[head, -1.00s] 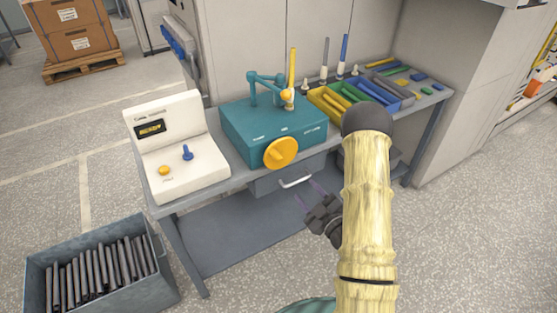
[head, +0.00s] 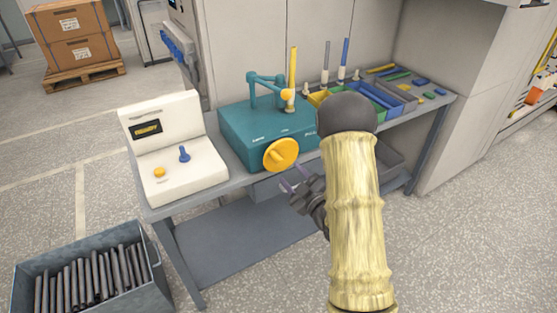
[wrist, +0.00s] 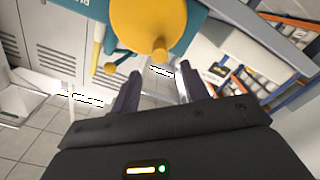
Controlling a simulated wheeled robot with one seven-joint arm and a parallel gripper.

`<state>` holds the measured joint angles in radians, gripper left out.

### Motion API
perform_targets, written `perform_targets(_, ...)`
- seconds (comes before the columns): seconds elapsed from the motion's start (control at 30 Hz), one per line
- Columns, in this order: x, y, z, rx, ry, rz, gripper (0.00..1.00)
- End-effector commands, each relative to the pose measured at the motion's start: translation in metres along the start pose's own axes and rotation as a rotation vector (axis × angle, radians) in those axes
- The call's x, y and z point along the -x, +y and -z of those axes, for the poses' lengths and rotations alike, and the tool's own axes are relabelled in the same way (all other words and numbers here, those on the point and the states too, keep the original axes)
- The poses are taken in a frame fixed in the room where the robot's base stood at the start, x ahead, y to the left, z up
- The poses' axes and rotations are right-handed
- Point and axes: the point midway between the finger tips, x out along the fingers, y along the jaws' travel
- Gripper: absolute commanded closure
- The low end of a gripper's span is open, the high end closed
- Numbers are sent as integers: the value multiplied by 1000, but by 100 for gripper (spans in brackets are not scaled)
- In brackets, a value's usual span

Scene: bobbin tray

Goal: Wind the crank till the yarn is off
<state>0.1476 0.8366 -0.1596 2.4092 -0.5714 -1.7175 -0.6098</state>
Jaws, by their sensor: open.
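The teal winding machine (head: 240,135) stands on the grey workbench. Its yellow crank disc (head: 281,154) with a knob is on the front face; the disc and its knob also show large at the top of the wrist view (wrist: 150,25). A yellow yarn bobbin (head: 293,68) stands upright at the machine's top right, beside a teal guide arm (head: 265,78). My gripper (head: 291,185) is open and empty, below and slightly right of the crank, apart from it. In the wrist view its two fingers (wrist: 155,84) point toward the crank knob. My arm hides part of the bench.
A white console (head: 182,165) with a blue lever and yellow button stands left of the machine. Coloured trays (head: 375,97) with bobbins lie at the right. A grey bin (head: 140,300) of dark tubes is on the floor at lower left.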

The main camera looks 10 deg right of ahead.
Motion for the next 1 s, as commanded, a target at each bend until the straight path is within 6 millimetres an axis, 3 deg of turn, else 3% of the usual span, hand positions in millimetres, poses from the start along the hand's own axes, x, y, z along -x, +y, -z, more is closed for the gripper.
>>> perform_targets(0.3,-57,0,1,0,2,1,55)
perform_targets(0.5,-82,0,0,1,1,1,55)
perform_targets(0.87,-88,0,0,0,0,0,55)
perform_targets(1.0,-88,0,0,0,0,0,82)
